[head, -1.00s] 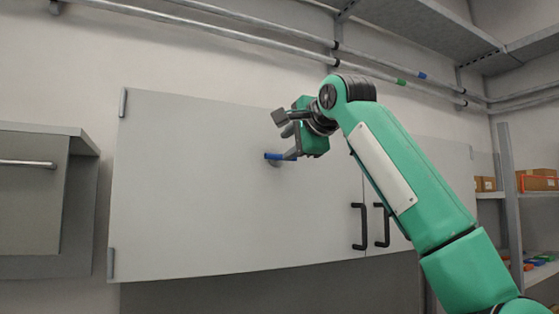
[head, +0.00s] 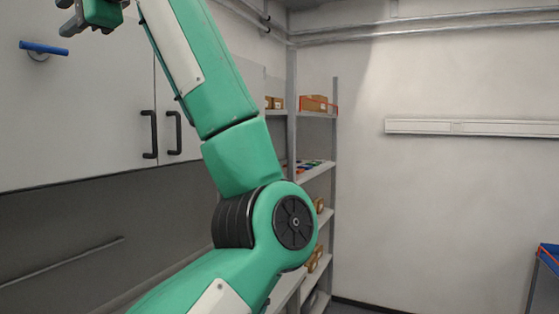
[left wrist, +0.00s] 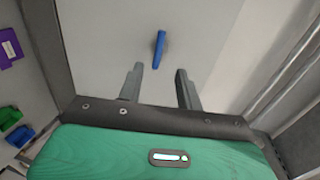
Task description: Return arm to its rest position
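My left arm rises across the head view, and my left gripper (head: 70,22) is cut off by the top-left edge. In the left wrist view my left gripper (left wrist: 159,72) has its two grey fingers spread apart with nothing between them. A blue handle (head: 44,48) on the pale cabinet door lies just below and left of the gripper in the head view. The blue handle (left wrist: 159,48) also shows beyond the fingertips in the left wrist view, apart from them. My right gripper is not in view.
The pale cabinet (head: 90,110) has two black door pulls (head: 149,134). A shelf rack (head: 316,172) with boxes and coloured bins stands behind my elbow. A white rail (head: 470,128) runs along the right wall. A blue tray (head: 549,257) is at the right edge.

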